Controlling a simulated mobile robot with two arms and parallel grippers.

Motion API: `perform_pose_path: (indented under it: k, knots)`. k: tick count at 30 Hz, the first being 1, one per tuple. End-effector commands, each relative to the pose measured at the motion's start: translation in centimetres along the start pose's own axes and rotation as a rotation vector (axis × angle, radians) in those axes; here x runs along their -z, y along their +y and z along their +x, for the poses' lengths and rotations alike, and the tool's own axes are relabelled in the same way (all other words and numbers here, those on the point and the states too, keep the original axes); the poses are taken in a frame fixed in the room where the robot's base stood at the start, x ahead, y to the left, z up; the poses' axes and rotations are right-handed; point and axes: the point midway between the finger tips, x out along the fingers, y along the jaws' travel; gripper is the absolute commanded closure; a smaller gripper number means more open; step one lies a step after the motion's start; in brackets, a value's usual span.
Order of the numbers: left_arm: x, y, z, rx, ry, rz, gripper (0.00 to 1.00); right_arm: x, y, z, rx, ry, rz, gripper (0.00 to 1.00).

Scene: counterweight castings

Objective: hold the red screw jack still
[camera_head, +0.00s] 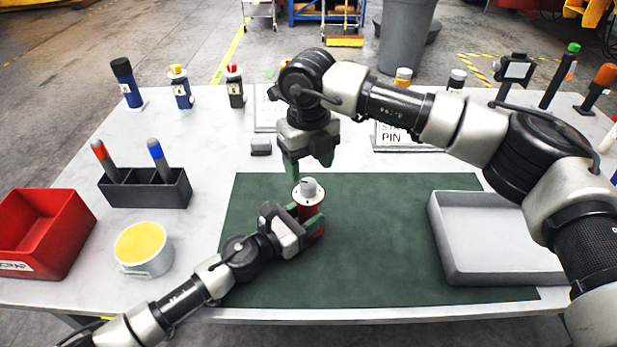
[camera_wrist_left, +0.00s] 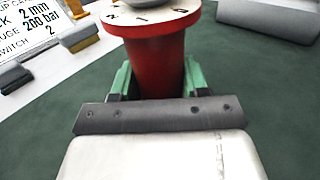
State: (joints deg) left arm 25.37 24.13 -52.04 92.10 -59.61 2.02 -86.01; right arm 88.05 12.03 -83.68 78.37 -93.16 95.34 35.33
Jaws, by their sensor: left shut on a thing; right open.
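The red screw jack (camera_head: 312,212) stands upright on the green mat (camera_head: 380,240), with a pale dial and a grey top. My left gripper (camera_head: 306,222) is shut on its red body from the lower left. In the left wrist view the red body (camera_wrist_left: 157,65) sits between the green fingers (camera_wrist_left: 157,80), and numbers show on the dial's rim. The jack's lower part is hidden there by the gripper. My right gripper (camera_head: 309,166) is open above the jack, its green fingers pointing down, apart from the grey top as far as I can tell.
A grey tray (camera_head: 445,262) lies at the right, and a black holder (camera_head: 150,193) with two markers at the left. A red bin (camera_head: 65,240) and a round tub with yellow contents (camera_head: 141,243) stand at front left. Several bottles and tools line the back. The mat between jack and tray is clear.

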Motion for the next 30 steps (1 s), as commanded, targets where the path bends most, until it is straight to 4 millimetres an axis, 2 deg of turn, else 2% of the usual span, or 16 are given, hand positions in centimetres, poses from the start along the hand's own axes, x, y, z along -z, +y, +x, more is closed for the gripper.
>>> perform_pose_path:
  k: [3,10,15,25,26,30]
  knots:
    - [0.1,0.0,0.0,0.001,0.002,-0.002,1.0,-0.1,0.0,-2.7,0.001,-0.004,0.001,0.4]
    - [0.1,0.0,0.0,0.001,0.002,-0.002,1.0,-0.1,0.0,-6.0,0.0,-0.001,0.001,0.4]
    - [0.1,-0.1,0.0,0.001,0.002,-0.002,1.0,0.0,-0.1,-6.7,0.0,0.0,0.002,0.4]
    - [0.1,-0.1,0.0,0.001,0.002,-0.002,1.0,0.0,0.0,-6.7,0.0,0.001,0.001,0.4]
    - [0.1,-0.1,0.0,0.001,0.002,-0.002,0.5,0.0,0.0,-6.7,0.0,0.001,0.001,0.4]
    - [0.1,0.0,0.0,0.001,0.001,-0.002,0.29,0.0,0.0,-6.7,0.0,0.001,0.001,0.4]
